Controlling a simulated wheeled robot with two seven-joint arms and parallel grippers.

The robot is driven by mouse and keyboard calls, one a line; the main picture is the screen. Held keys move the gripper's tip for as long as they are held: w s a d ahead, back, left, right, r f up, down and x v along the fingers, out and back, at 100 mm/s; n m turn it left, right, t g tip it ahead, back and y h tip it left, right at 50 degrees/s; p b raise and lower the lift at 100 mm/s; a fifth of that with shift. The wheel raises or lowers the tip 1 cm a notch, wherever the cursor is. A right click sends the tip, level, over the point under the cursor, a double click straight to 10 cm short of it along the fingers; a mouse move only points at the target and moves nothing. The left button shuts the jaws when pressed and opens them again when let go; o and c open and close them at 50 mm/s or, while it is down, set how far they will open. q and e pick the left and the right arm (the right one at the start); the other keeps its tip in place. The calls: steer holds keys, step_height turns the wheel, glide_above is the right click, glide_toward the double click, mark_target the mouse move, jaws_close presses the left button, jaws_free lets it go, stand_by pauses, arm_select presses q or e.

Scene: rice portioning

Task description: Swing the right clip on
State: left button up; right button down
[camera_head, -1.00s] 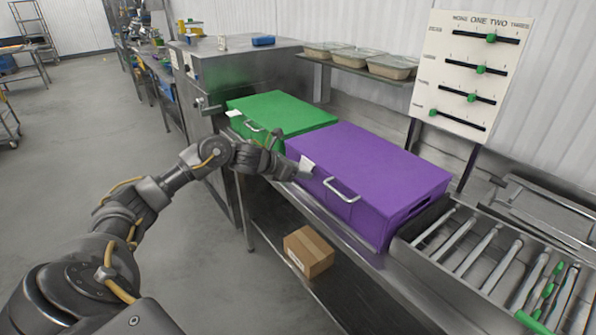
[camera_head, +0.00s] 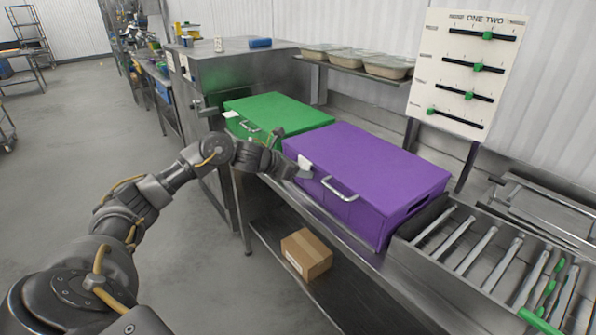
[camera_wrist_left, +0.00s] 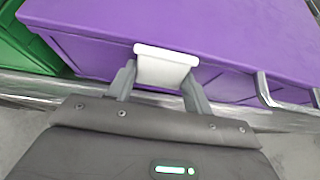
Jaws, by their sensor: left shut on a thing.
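The purple box (camera_head: 365,170) stands closed on the steel counter, with a grey handle (camera_head: 340,190) on its front. A white clip (camera_head: 304,161) is at the left part of that front, near the lid edge. My left gripper (camera_head: 302,172) is at this clip. In the left wrist view, the white clip (camera_wrist_left: 166,68) sits between the two fingers of my left gripper (camera_wrist_left: 161,80), which is shut on it. The clip's top lies against the purple lid edge; whether it is latched I cannot tell. My right gripper is out of view.
A green box (camera_head: 280,115) with its own white clip (camera_head: 231,114) stands to the left of the purple one. A cardboard box (camera_head: 307,254) sits on the lower shelf. Filled trays (camera_head: 388,66) stand on the back shelf.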

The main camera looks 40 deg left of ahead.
arm_select(q)
steer(key=shift+w+d+r, duration=0.25)
steer(key=shift+r, duration=0.15)
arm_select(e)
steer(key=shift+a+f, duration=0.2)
arm_select(q)
steer(key=shift+w+d+b, duration=0.15)
steer(key=shift+b, duration=0.2)
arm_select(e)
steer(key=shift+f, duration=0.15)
arm_select(q)
steer(key=shift+d+r, duration=0.15)
steer(key=shift+r, duration=0.05)
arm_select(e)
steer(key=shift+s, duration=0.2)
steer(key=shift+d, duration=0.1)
arm_select(q)
steer(key=o, duration=0.5)
steer(key=shift+d, duration=0.1)
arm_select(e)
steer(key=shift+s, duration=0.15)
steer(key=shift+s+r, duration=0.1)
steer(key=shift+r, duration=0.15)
